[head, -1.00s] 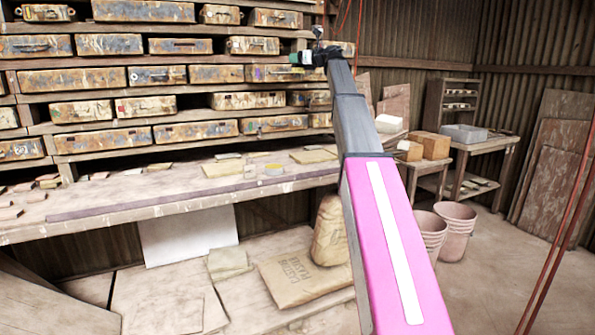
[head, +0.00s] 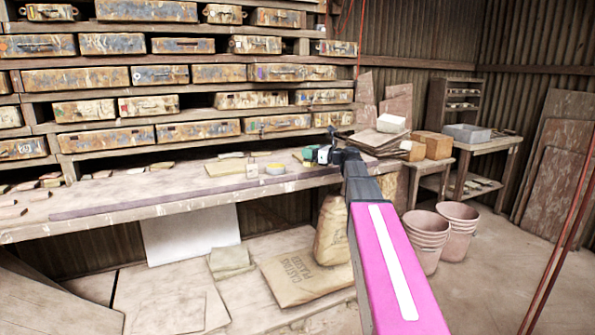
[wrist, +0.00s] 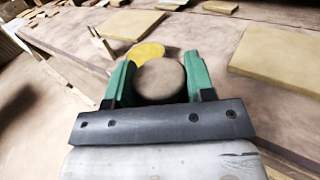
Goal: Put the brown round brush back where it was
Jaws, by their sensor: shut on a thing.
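The brown round brush (wrist: 160,82) sits between the green fingers of my gripper (wrist: 158,70) in the wrist view. Its round brown end faces the camera and the rest is hidden. The fingers are shut on it. In the head view my gripper (head: 309,155) is over the right part of the workbench (head: 180,199), with the brush too small to make out there. A yellow round thing (wrist: 145,51) lies just beyond the brush in the wrist view. It also shows on the bench, left of my gripper, in the head view (head: 275,169).
Shelves of worn drawers (head: 75,79) rise behind the bench. A small pale block (head: 252,171) stands beside the yellow thing, and a flat slab (head: 228,169) lies left of it. Stacked boards with a white block (head: 391,123) are to the right. Buckets (head: 458,232) stand on the floor.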

